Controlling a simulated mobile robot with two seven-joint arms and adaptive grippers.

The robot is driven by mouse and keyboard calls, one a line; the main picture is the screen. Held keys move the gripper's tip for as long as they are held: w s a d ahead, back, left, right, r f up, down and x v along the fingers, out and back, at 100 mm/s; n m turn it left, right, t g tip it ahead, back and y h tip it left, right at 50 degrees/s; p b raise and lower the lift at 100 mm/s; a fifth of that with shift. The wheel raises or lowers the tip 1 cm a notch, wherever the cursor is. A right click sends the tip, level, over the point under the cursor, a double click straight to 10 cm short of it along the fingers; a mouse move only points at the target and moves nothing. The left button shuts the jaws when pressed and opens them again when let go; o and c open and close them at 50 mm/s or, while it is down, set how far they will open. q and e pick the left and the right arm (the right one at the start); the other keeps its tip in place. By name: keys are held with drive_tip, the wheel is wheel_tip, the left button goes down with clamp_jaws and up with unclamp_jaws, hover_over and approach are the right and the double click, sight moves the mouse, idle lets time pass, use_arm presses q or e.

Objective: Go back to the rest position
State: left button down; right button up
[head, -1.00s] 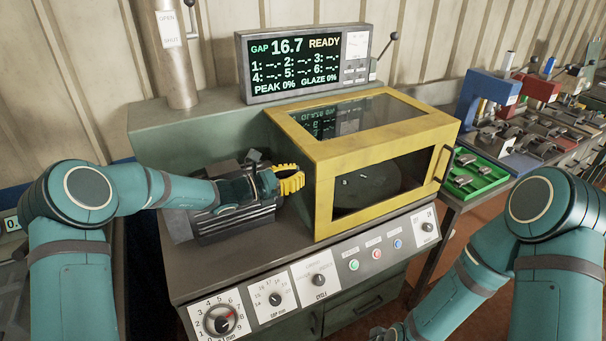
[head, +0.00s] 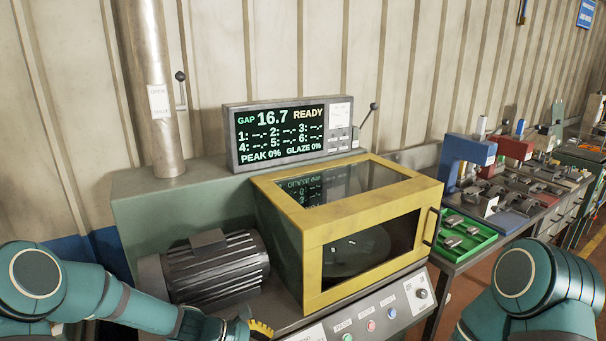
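My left arm crosses the lower left corner. Its gripper (head: 258,328) is at the bottom edge, in front of the grey motor (head: 215,268) and left of the yellow-framed cabinet. Only a yellow ribbed part at its end shows clearly. The rest is cut off, so I cannot tell whether it is open or holds anything. My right arm shows only as a teal elbow at the lower right. Its gripper is out of view.
The machine has a yellow-framed cabinet (head: 312,255) with a dark disc (head: 355,253) inside, and a display (head: 283,131) reading GAP 16.7 READY. A green tray (head: 476,239) with metal parts lies on the bench at right. A metal pipe (head: 155,100) stands at the left.

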use_arm(q)
drive_tip(key=s+f+m+g+y+b, duration=0.1)
drive_tip(key=s+f+m+y+b, duration=0.2)
drive_tip(key=s+f+m+y, duration=0.4)
drive_tip(key=shift+s+a+f+m, duration=0.3)
drive_tip(key=shift+s+f+m, duration=4.55)
drive_tip(key=shift+s, duration=0.8)
